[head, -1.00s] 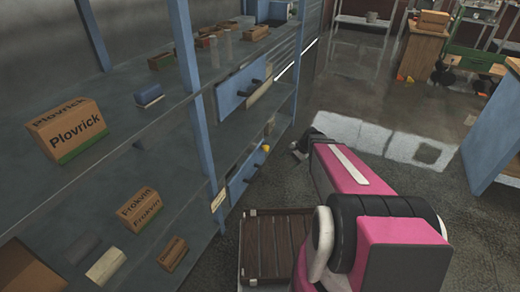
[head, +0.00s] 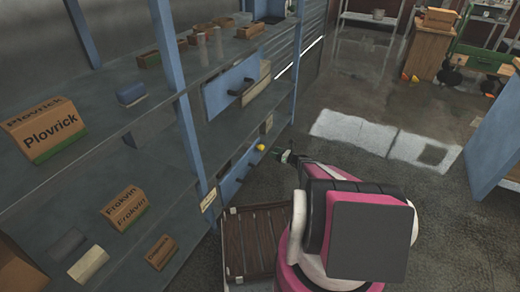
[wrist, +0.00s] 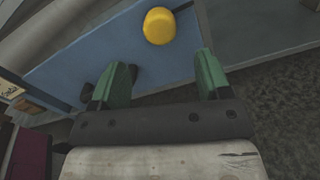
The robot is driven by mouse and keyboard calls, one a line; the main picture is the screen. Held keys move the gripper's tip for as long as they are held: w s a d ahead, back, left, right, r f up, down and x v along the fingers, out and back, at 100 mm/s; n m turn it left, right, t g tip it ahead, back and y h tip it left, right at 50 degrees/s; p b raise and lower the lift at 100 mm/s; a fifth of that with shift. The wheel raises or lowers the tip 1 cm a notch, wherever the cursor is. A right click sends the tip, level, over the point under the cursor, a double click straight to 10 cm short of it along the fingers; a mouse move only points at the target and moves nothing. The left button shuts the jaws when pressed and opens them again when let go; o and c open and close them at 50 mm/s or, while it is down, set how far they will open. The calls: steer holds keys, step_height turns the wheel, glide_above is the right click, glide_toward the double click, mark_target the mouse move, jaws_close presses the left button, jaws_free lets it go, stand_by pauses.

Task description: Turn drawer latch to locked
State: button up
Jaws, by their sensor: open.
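The drawer latch shows as a yellow round knob (wrist: 159,26) on the blue drawer front (wrist: 75,62) in the wrist view. In the head view the yellow knob (head: 261,147) is small, at the right end of the lower blue drawer (head: 236,175). My gripper (wrist: 160,72) has its two green fingers apart with nothing between them. The knob lies just beyond the fingertips, apart from them. In the head view my gripper (head: 281,156) is close to the right of the knob. Any lock marking is too small to read.
Dark handles (wrist: 132,72) stick out of the drawer front near the left finger. An upper blue drawer (head: 228,88) with dark handles sits above. A brown slatted crate (head: 250,240) stands on the floor beside my arm.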

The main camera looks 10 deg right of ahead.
mark_target(263, 149)
steer(key=x, duration=0.9)
steer(key=shift+w+a, duration=0.1)
steer(key=c, duration=0.9)
